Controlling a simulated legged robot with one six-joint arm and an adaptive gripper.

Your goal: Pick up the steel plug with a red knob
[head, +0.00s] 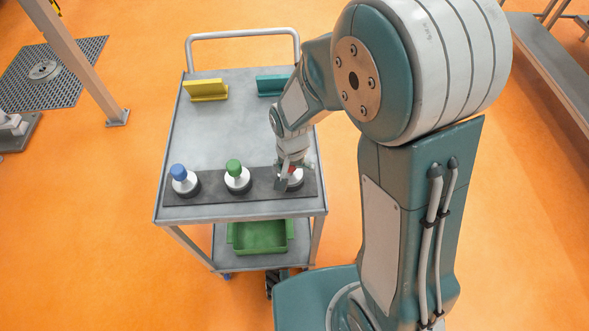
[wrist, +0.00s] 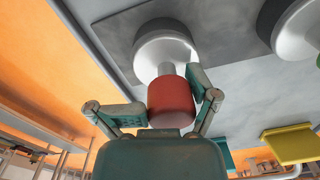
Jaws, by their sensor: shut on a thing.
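The steel plug (wrist: 165,47) has a red knob (wrist: 170,103), which fills the middle of the wrist view. My gripper (wrist: 172,90) is shut on the red knob, one finger on each side of it. In the head view my gripper (head: 289,172) is at the right end of the dark strip on the cart. There the plug (head: 296,180) is partly hidden by my gripper, with only a little red showing. The plug is upright at the strip; I cannot tell whether its base is raised off it.
A green-knobbed plug (head: 235,172) and a blue-knobbed plug (head: 181,179) stand to the left on the dark strip (head: 209,187). A yellow holder (head: 206,90) and a teal one (head: 272,84) are at the back of the cart (head: 215,130). A green bin (head: 258,237) sits on the lower shelf.

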